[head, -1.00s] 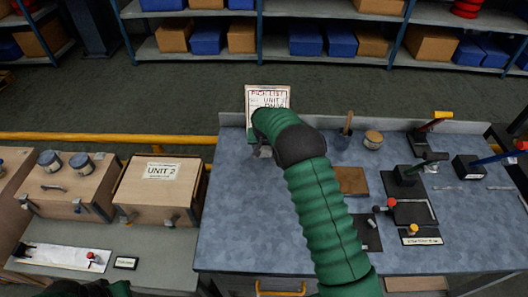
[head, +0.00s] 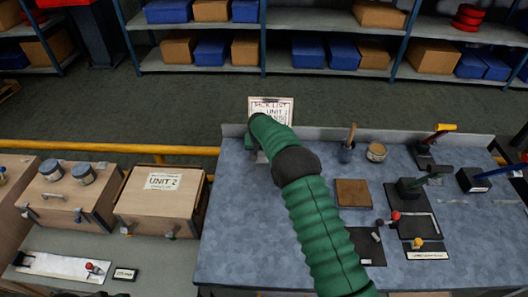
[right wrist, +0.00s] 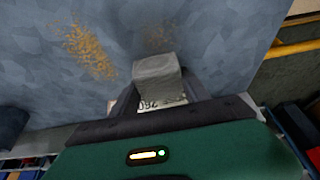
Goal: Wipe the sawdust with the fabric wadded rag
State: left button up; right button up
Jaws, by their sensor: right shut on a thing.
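The sawdust (right wrist: 90,50) is an orange-brown patch on the blue-grey bench top, left of my right gripper in the right wrist view. A fainter, thinner trace (right wrist: 154,38) lies just beyond the gripper. The grey wadded rag (right wrist: 158,72) is held in my right gripper (right wrist: 160,92), which is shut on it. I cannot tell whether the rag touches the bench. In the head view my right gripper (head: 260,157) is at the back left of the bench, mostly hidden by my green arm. No sawdust can be made out there. My left gripper is not in view.
A pick-list board (head: 272,110) stands at the bench's back edge, behind my right arm. A brush pot (head: 346,153), a tin (head: 376,152), a brown square (head: 352,193) and black tool mats (head: 412,215) are to the right. The UNIT 2 box (head: 162,203) is left of the bench.

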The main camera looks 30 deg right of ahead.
aim_at(261, 159)
jog(key=shift+s+a, duration=0.4)
jog(key=shift+s, duration=0.3)
jog(key=shift+s+a, duration=0.35)
jog(key=shift+s, duration=0.3)
jog(key=shift+s+a+p, duration=0.4)
jog(key=shift+s+a, duration=0.2)
jog(key=shift+s, duration=0.4)
jog(key=shift+s+a+p, duration=0.35)
jog(key=shift+s+a, duration=0.3)
jog(key=shift+s, duration=0.35)
jog(key=shift+s+a+p, duration=0.4)
jog(key=shift+s+a, duration=0.2)
jog(key=shift+s, duration=0.4)
jog(key=shift+r+p, duration=2.15)
jog(key=shift+r, duration=0.85)
jog(key=shift+w, duration=0.1)
notch_tip(261, 159, up, 3)
jog(key=shift+r+p, duration=0.1)
jog(key=shift+p, duration=0.95)
